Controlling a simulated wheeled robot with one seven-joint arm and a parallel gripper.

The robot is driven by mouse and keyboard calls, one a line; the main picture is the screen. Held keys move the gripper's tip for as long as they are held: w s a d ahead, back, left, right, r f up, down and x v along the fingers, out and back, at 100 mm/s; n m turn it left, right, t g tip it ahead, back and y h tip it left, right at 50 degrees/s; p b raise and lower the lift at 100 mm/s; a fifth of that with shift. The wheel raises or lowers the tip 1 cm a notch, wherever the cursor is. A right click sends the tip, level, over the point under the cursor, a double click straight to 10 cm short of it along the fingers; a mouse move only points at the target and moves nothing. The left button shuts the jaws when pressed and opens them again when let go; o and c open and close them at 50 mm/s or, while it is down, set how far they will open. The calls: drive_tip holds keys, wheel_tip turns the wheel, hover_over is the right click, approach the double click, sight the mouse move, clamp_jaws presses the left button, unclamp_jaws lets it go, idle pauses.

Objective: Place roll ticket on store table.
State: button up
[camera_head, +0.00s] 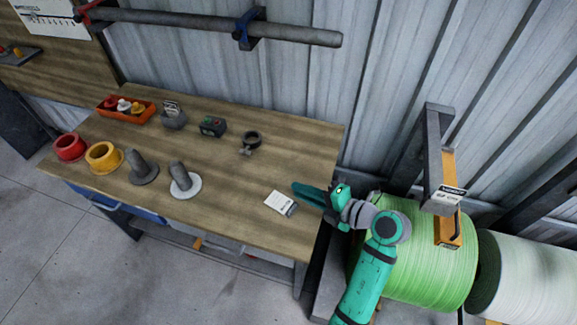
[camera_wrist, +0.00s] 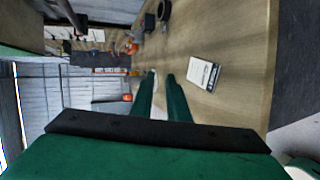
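The roll ticket, a small white card with a dark printed strip (camera_head: 281,203), lies flat on the wooden table (camera_head: 240,222) near its right end. It also shows in the wrist view (camera_wrist: 203,74), to the right of my fingers. My gripper (camera_head: 297,188) is at the table's right edge, with its green fingers pointing left, just behind the ticket in the head view. In the wrist view the two fingers (camera_wrist: 162,78) are apart with a gap between them and hold nothing. They do not appear to touch the ticket.
A green roll (camera_head: 425,255) stands right of the table. The table's middle is clear.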

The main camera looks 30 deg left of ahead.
drive_tip(key=shift+s, duration=0.1)
drive_tip(key=s+a+r+m+t+y, duration=0.2)
drive_tip(key=s+a+r+y, duration=0.3)
drive_tip(key=s+r+y, duration=0.25)
drive_tip(key=s+d+r+m+t, duration=0.45)
drive_tip(key=m+t, duration=0.35)
drive_tip(key=t, duration=0.2)
drive_tip(key=s+d+f+m+t+h, duration=0.1)
drive_tip(key=s+d+f+m+h, duration=1.6)
drive_tip(key=d+m+h, duration=0.4)
drive_tip(key=f+m, duration=0.1)
drive_tip(key=m, duration=0.2)
drive_tip(key=shift+f, duration=0.35)
